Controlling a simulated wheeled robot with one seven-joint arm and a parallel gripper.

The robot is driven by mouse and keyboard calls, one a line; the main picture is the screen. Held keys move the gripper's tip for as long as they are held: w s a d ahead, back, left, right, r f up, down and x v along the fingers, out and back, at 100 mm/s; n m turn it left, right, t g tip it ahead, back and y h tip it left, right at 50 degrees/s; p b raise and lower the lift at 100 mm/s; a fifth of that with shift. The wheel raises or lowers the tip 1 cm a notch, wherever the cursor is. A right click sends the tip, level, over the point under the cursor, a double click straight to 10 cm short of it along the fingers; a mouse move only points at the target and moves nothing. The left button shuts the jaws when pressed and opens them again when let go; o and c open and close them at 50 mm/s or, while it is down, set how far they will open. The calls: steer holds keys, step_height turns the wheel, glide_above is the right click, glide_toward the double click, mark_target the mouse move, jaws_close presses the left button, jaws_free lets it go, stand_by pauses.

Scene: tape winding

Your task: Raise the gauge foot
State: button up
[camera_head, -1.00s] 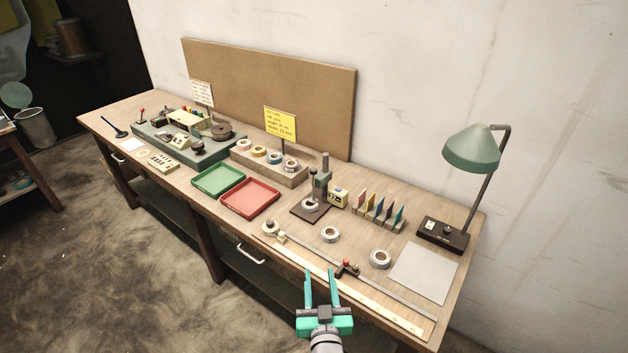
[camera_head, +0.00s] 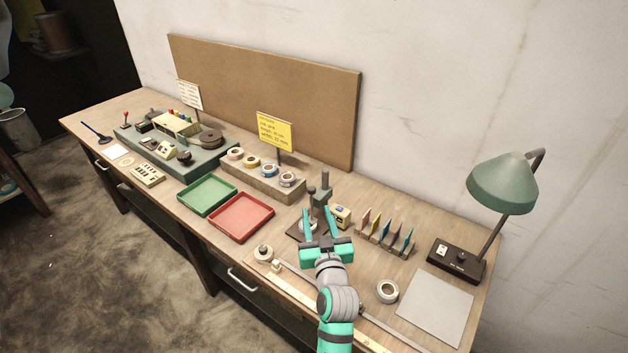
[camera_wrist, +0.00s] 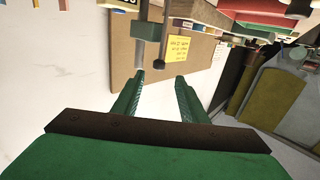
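The thickness gauge (camera_head: 323,194) stands upright on the workbench, with a grey-green head on a post and a thin rod topped by a dark knob (camera_head: 311,190) beside it. My gripper (camera_head: 317,210) is open and empty, just in front of the gauge. In the wrist view, the gauge post (camera_wrist: 144,30) and dark-knobbed rod (camera_wrist: 166,45) appear beyond the two spread fingers (camera_wrist: 160,78).
A yellow-faced box (camera_head: 341,216) and a rack of coloured cards (camera_head: 385,232) stand right of the gauge. Red (camera_head: 240,217) and green (camera_head: 207,195) trays lie left. A tape roll (camera_head: 387,291), grey sheet (camera_head: 436,309) and lamp (camera_head: 503,182) are further right.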

mark_target(312, 192)
steer(key=w, duration=0.3)
steer(key=w+a, duration=0.1)
steer(key=w, duration=0.7)
steer(key=shift+a, duration=0.35)
steer(key=shift+r, duration=0.15)
jaws_close()
